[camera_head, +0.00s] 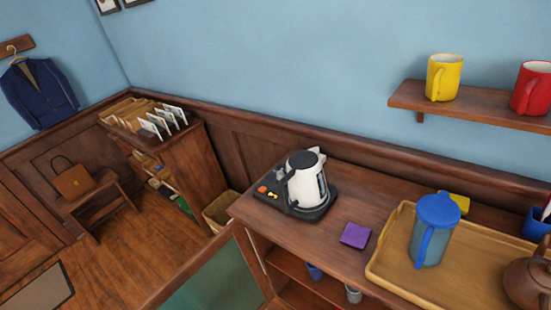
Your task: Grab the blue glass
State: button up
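A blue glass vessel (433,243) with a blue lid and blue handle stands upright on the left part of a wooden tray (381,270), on top of the bookcase (278,226). Its body looks greyish and see-through. A darker blue cup (536,226) with something light in it stands at the right edge, partly cut off. Another small blue item (314,271) sits on the shelf below, partly hidden. My gripper is not in view.
A white kettle (303,181) stands on a dark base left of the tray. A purple square (355,235) lies between them. A brown teapot (529,284) is on the tray's right. Yellow (447,77) and red mugs (531,91) stand on a wall shelf above. Floor is open at left.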

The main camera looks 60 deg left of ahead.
aim_at(316, 274)
jog(key=u, duration=1.65)
jog(key=i, duration=0.6)
jog(key=z, duration=0.05)
jog(key=k, duration=0.6)
jog(key=u, duration=0.1)
